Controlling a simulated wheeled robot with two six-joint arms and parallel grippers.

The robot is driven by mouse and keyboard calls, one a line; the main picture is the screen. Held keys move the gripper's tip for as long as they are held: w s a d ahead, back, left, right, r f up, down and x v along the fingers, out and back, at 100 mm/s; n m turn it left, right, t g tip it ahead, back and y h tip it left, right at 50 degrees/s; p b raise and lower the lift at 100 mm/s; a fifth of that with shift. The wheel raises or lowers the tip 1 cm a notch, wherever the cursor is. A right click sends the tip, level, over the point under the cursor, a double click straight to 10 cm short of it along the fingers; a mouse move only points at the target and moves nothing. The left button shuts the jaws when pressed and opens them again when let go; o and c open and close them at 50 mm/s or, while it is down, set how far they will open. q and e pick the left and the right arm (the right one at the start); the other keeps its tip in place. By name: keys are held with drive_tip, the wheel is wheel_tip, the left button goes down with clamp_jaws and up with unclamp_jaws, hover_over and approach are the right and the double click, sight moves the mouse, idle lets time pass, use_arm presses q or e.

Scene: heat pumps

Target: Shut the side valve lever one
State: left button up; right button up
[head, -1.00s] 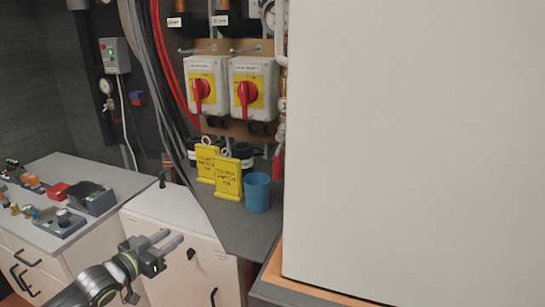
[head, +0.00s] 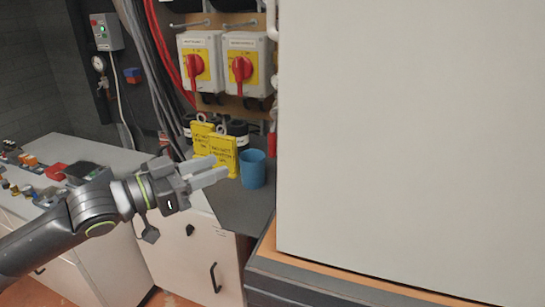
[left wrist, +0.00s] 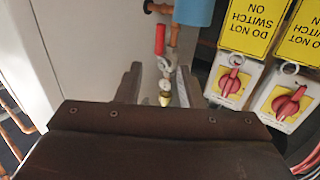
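A red valve lever (left wrist: 160,40) shows in the left wrist view on a thin vertical pipe line with a brass fitting (left wrist: 165,88). In the head view a small red part (head: 272,144), seemingly this lever, shows at the edge of the big pale cabinet. My left gripper (head: 219,173) is in front of the yellow signs and the blue cup in the head view. In the left wrist view its two fingers (left wrist: 158,85) stand apart with nothing held; the fitting shows beyond, between them. The lever is apart from the fingers. My right gripper is not in view.
A blue cup (head: 252,169) and yellow warning signs (head: 222,158) stand on the dark shelf. Two red rotary switches (head: 195,66) are above. The pale cabinet (head: 400,130) fills the right side. A bench with tools (head: 110,154) is at the left.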

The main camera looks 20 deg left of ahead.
sight(269, 147)
use_arm(q)
drive_tip(key=shift+b+x, duration=2.95)
drive_tip(key=shift+x, duration=4.4)
clamp_jaws()
